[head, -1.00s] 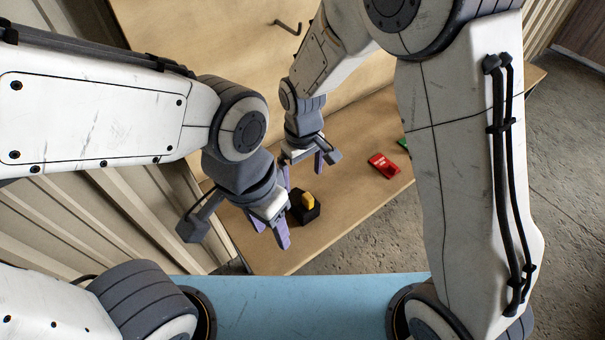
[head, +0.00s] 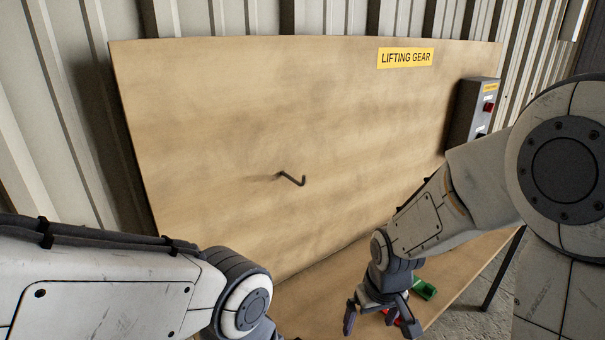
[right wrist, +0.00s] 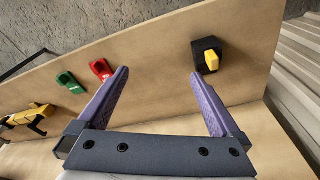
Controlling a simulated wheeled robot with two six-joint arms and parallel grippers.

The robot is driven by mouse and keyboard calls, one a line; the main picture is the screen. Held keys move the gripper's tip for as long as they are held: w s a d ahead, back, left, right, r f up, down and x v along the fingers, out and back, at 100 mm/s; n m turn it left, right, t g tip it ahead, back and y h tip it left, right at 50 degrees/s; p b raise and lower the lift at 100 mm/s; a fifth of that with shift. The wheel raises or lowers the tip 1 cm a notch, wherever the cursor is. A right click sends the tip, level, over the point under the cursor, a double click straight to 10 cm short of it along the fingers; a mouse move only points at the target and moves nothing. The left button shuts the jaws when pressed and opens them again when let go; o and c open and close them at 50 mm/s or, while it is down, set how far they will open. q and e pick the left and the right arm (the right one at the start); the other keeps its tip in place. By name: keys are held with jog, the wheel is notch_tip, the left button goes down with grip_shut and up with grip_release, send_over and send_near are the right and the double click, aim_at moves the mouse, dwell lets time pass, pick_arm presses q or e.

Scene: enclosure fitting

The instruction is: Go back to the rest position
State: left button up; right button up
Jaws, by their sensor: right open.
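My right gripper (head: 381,326) is open and empty above the bench, low in the head view. Its two purple fingers also show spread apart in the right wrist view (right wrist: 160,76), with bare board between them. My left arm enters the head view from the left, but its gripper is below the picture edge and hidden.
A black block with a yellow piece (right wrist: 207,55) stands on the bench. A red item (right wrist: 101,69), a green item (right wrist: 70,82) and a yellow-black item (right wrist: 30,118) lie apart. A hook (head: 292,179) sticks out of the back board (head: 230,130). A control box (head: 472,112) is at right.

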jog(key=s+d+r+m, duration=0.1)
jog(key=s+d+m, duration=0.15)
jog(key=d, duration=0.25)
jog(key=s+a+r+n+g, duration=0.1)
jog(key=s+a+r+n, duration=0.2)
jog(key=s+a, duration=0.3)
jog(key=s+a+r+n, duration=0.3)
jog(key=s+a+n, duration=0.1)
jog(key=s+a, duration=0.3)
jog(key=shift+s+a+g+y, duration=0.3)
jog(key=shift+s+g, duration=0.1)
jog(key=shift+s, duration=0.4)
